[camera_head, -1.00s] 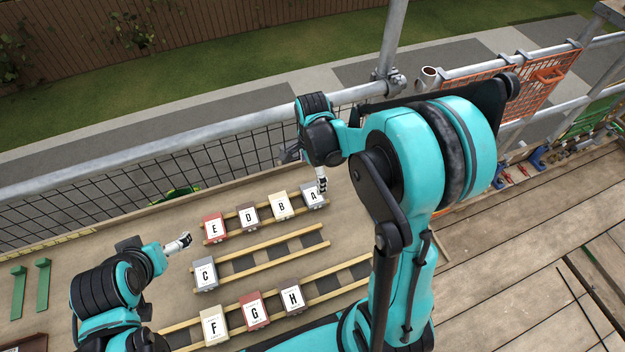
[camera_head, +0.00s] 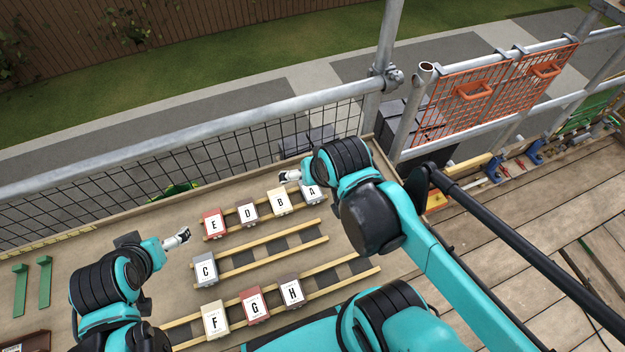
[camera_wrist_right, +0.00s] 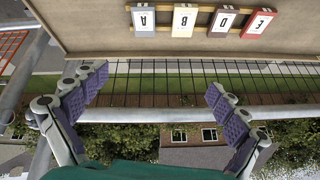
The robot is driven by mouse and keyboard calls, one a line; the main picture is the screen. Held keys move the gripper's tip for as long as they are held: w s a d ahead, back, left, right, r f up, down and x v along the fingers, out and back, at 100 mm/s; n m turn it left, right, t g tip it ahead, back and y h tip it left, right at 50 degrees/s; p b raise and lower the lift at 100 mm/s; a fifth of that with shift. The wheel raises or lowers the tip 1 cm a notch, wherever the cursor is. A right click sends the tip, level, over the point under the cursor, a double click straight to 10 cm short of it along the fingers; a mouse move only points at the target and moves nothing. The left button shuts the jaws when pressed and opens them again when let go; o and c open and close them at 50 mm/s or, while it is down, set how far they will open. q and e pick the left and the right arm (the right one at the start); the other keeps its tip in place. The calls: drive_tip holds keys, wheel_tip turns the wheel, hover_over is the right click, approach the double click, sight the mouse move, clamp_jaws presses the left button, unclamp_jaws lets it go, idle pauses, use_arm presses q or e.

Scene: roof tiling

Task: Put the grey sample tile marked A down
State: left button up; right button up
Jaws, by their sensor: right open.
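The grey tile marked A (camera_head: 312,192) sits at the right end of the back row on wooden rails, beside the cream tile B (camera_head: 283,202). Part of its back edge is hidden by my right arm. My right gripper (camera_head: 290,176) is behind the row, apart from tile A. In the right wrist view its fingers (camera_wrist_right: 157,88) are spread wide with nothing between them, and tile A (camera_wrist_right: 143,20) stands beyond them at the top, upside down. My left gripper (camera_head: 179,239) is left of the rows, touching no tile; its jaws are too small to read.
Tiles D (camera_head: 248,215) and E (camera_head: 213,223) continue the back row. Tile C (camera_head: 205,270) is alone on the middle rails, with free room to its right. Tiles F (camera_head: 215,318), G (camera_head: 254,304) and H (camera_head: 291,291) stand in front. A mesh guardrail (camera_head: 225,150) runs behind the board.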

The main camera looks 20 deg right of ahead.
drive_tip(key=s+n, duration=0.1)
drive_tip(key=n+t, duration=0.1)
drive_tip(key=n, duration=0.1)
drive_tip(key=shift+s+a, duration=0.3)
drive_tip(key=shift+s, duration=0.05)
